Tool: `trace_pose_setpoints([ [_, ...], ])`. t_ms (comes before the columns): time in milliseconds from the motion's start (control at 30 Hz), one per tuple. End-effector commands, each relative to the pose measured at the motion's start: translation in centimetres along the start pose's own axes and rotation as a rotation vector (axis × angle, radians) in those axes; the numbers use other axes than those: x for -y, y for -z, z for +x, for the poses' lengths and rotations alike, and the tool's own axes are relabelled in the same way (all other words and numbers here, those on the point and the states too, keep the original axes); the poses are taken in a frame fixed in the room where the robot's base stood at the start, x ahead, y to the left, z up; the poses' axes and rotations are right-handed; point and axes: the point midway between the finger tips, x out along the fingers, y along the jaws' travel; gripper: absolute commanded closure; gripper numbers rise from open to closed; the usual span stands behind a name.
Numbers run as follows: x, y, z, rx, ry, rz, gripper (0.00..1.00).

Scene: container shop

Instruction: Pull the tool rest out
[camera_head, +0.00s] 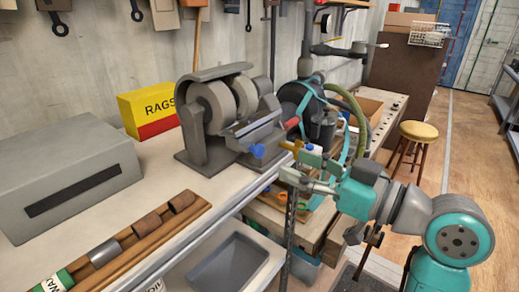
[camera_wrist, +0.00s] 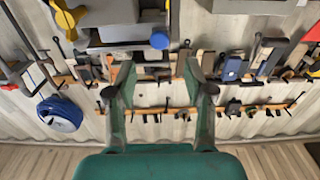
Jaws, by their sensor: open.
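The bench grinder (camera_head: 207,140) with its pale wheels stands on the bench in the head view. The grey tool rest (camera_head: 250,130) is at its front, with a blue knob (camera_head: 257,151) at its near end. In the wrist view, the blue knob (camera_wrist: 159,40) shows above and beyond my fingertips, below a grey block. My gripper (camera_head: 287,168) is to the right of the blue knob in the head view, apart from it. In the wrist view my gripper (camera_wrist: 160,75) has its two fingers spread with nothing between them.
A grey box (camera_head: 65,175) and a wooden rack (camera_head: 135,240) of cylinders lie left on the bench. A yellow and red rags box (camera_head: 155,108) stands behind. A grey bin (camera_head: 235,265) sits below the bench edge. A stool (camera_head: 415,135) stands on open floor at right.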

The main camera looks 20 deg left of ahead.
Motion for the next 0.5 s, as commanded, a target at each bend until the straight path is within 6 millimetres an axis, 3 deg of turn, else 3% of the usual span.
trace_pose_setpoints([
  [300, 0.1, -0.1, 5.7, 0.001, 0.002, 0.001, 0.47],
  [500, 0.0, -0.1, 8.1, 0.001, 0.001, 0.002, 0.47],
])
